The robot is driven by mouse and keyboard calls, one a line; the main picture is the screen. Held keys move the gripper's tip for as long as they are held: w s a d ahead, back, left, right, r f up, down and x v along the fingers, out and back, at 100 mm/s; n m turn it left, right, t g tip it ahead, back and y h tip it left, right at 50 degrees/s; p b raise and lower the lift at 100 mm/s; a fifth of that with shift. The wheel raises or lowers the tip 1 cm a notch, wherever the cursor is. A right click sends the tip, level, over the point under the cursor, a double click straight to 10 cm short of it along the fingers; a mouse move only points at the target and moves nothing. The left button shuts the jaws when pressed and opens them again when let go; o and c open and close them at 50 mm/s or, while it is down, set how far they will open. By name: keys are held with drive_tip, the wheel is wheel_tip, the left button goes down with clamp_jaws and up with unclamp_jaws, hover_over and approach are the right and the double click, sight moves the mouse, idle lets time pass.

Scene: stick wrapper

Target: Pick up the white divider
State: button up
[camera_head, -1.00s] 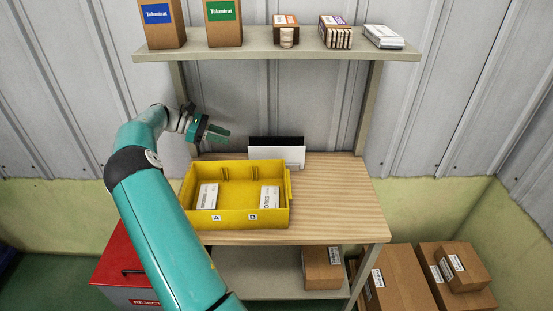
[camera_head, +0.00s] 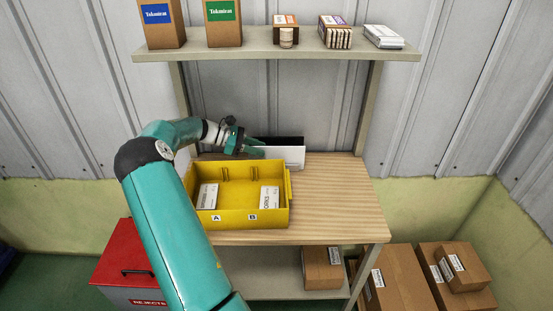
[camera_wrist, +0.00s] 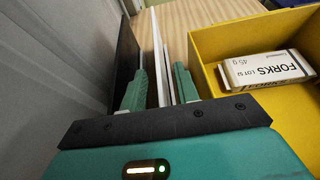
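The white divider (camera_head: 294,157) stands upright behind the yellow bin, in front of a black panel (camera_head: 290,140). In the wrist view the white divider (camera_wrist: 157,58) is a thin upright edge between my two green fingers, with a narrow strip beside it. My gripper (camera_head: 258,152) is at the divider's left end in the head view. In the wrist view my gripper (camera_wrist: 160,80) is open, with fingers apart on either side of the divider and gaps showing. The black panel (camera_wrist: 125,48) is left of the left finger.
The wooden tabletop (camera_head: 340,195) is clear on the right. A shelf (camera_head: 255,43) with boxes hangs above, before a grey wall.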

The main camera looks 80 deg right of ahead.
clamp_jaws()
idle(1.4)
